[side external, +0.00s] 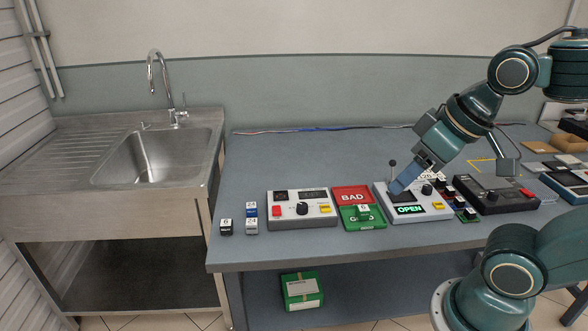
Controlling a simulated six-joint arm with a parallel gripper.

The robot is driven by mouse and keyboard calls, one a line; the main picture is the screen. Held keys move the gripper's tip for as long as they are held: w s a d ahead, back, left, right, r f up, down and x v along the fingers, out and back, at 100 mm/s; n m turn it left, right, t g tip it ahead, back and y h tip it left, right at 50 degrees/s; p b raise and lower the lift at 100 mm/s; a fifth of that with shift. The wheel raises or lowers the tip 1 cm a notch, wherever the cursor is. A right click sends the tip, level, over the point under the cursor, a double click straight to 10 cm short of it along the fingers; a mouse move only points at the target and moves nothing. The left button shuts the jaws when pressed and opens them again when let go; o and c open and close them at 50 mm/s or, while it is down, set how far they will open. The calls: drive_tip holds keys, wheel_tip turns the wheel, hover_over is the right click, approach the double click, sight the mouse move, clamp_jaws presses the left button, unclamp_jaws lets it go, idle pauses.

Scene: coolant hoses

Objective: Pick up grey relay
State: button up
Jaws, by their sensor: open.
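Small relay blocks with pale tops stand on the bench. At the left are a black-bodied one marked 6 (226,227), a greyish one marked 24 (252,227) and a blue one (251,210). Another, marked 6 (363,212), stands on the green tray. Several dark-bodied ones stand in a slanting row right of the white tester (432,211). I cannot tell for sure which is the grey relay. My gripper (396,189), with blue fingers, is open and low over the left part of that tester. The fingers hide whatever is directly beneath them.
The white tester has an upright lever and a green OPEN display. Left of it are a red BAD tray (351,193), a green tray (351,219) and a grey-white meter box (301,211). A black device (495,196) stands right. The bench's left rear is clear.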

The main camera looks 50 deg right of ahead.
drive_tip(key=w+m, duration=0.7)
drive_tip(key=w, duration=0.3)
drive_tip(key=m+g+y, duration=0.2)
drive_tip(key=m+y, duration=0.1)
drive_tip(key=m, duration=1.7)
hover_over(252, 221)
drive_tip(key=s, duration=0.2)
drive_tip(key=f, duration=1.7)
drive_tip(key=d+f, duration=0.1)
drive_tip(key=f, duration=0.7)
drive_tip(key=shift+w+f, duration=0.15)
drive_tip(key=shift+f, duration=0.05)
drive_tip(key=shift+w+a+f, duration=0.1)
drive_tip(key=shift+f, duration=0.1)
drive_tip(key=shift+x, duration=2.6)
